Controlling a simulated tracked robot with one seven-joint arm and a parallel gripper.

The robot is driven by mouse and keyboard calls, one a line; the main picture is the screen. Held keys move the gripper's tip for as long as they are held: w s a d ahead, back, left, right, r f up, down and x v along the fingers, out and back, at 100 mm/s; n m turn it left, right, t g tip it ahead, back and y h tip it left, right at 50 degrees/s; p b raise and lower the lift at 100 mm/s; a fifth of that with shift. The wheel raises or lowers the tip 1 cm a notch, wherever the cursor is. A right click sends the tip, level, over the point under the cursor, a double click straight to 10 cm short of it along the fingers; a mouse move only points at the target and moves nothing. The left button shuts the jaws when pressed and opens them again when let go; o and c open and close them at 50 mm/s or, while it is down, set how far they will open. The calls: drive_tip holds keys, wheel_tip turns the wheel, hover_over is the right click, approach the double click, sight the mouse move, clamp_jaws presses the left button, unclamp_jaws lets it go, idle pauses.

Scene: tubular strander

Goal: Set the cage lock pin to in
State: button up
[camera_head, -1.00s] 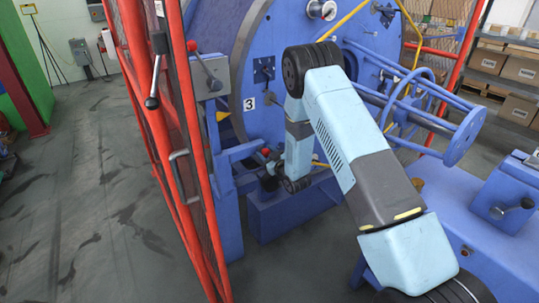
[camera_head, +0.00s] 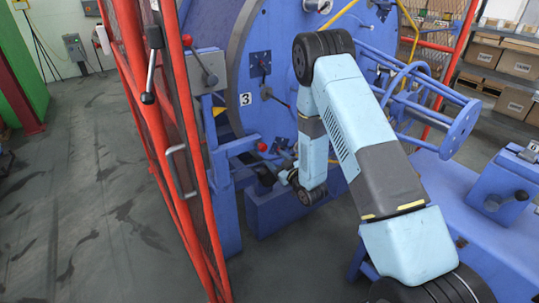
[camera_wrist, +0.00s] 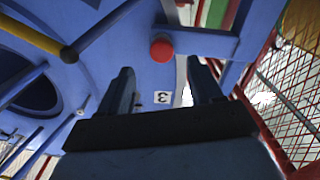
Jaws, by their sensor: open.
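A red knob (camera_head: 262,147), which looks like the head of the cage lock pin, sits by a blue bracket left of my arm. In the wrist view the red knob (camera_wrist: 162,49) shows large, beyond the fingertips and roughly centred between them. My gripper (camera_wrist: 161,78) is open with nothing between its fingers. The knob appears apart from both fingers. In the head view my gripper is small and partly hidden among the blue parts. I cannot tell how far in the pin sits.
A red mesh guard (camera_head: 165,130) with a grey handle stands left of the bracket. A grey box (camera_head: 208,72) with a red-tipped lever is above it. The large blue disc (camera_head: 275,25) carries a "3" label (camera_head: 246,99).

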drive_tip(key=shift+v, duration=1.85)
